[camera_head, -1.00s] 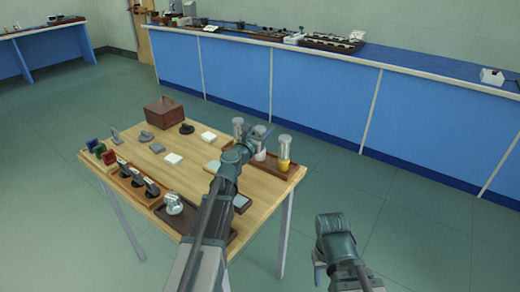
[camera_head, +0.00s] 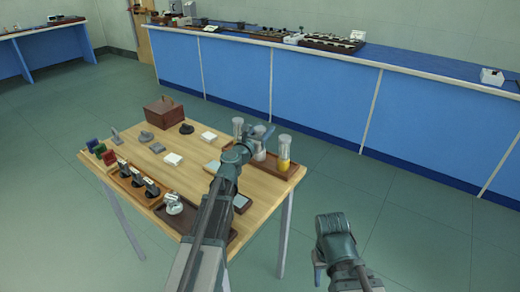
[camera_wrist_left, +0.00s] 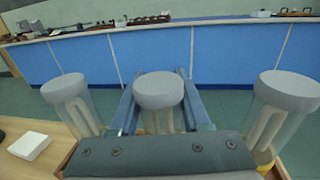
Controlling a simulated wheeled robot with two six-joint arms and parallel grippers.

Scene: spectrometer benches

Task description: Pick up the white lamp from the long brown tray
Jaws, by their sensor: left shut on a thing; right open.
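The long brown tray (camera_head: 293,174) lies along the right edge of the wooden table and bears a row of lamps with grey caps. My left gripper (camera_head: 260,138) is over the tray, shut on the middle lamp, the white lamp (camera_head: 260,154). In the left wrist view the white lamp's cap (camera_wrist_left: 158,90) stands upright between my two fingers; its lower part is hidden by the gripper. A lamp with a yellow base (camera_head: 284,151) stands to the right, another lamp (camera_head: 238,127) to the left. My right gripper (camera_head: 328,222) is open and empty, off the table.
On the table (camera_head: 190,185) are a brown box (camera_head: 164,112), white pads (camera_head: 172,159), a small tray of dark holders (camera_head: 135,183) and a dark tray with a glass piece (camera_head: 174,204). A long blue bench (camera_head: 310,95) stands behind. The floor to the right is clear.

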